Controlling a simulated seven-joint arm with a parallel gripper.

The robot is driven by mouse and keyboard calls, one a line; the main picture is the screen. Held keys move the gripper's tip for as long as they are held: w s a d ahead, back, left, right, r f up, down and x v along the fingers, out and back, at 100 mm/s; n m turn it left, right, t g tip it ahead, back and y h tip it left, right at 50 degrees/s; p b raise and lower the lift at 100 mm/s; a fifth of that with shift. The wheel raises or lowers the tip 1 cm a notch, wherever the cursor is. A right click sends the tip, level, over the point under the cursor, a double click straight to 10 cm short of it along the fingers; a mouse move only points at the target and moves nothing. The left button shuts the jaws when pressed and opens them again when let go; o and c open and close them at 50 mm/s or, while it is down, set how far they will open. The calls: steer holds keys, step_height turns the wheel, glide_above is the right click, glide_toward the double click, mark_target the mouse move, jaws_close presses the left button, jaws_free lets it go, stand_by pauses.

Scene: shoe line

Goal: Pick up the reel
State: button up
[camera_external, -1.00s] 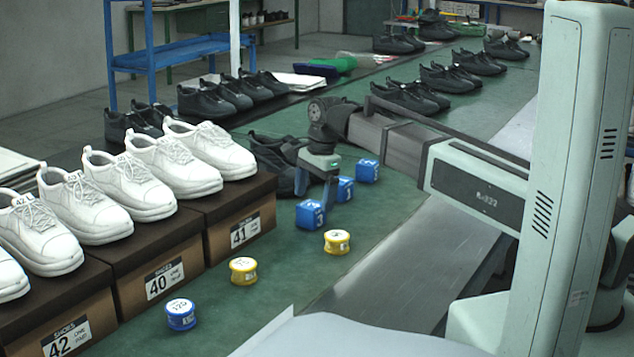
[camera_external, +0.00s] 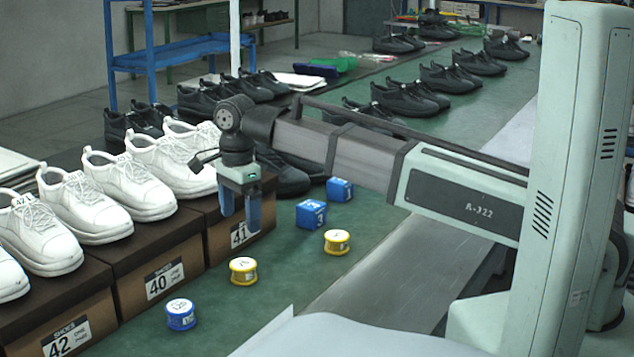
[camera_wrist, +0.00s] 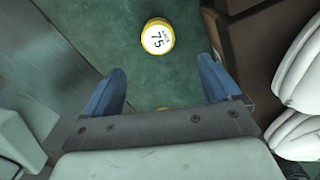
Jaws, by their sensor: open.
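A yellow reel (camera_external: 243,271) with a white top stands on the green bench beside the shoe boxes. A second yellow reel (camera_external: 337,242) stands farther back to the right. A blue reel (camera_external: 181,314) stands nearest the camera. My gripper (camera_external: 241,222) is open and empty, pointing down above the bench, beyond the nearer yellow reel. In the wrist view a yellow reel (camera_wrist: 157,37) labelled 75 lies ahead of my open fingers, clear of them. A sliver of yellow (camera_wrist: 162,109) shows between the fingers by the gripper body; its object is mostly hidden.
Brown shoe boxes (camera_external: 160,272) with white shoes (camera_external: 128,188) on top line the left side, close to my gripper. Blue cubes (camera_external: 311,214) stand to the right, behind the reels. Black shoes (camera_external: 405,98) stand farther back. The bench between the reels is clear.

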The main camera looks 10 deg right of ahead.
mark_target(244, 263)
step_height(244, 263, down, 7)
steer(key=shift+f, duration=0.15)
steer(key=shift+s+d+f, duration=0.1)
steer(key=shift+f, duration=2.5)
steer(key=c, duration=1.1)
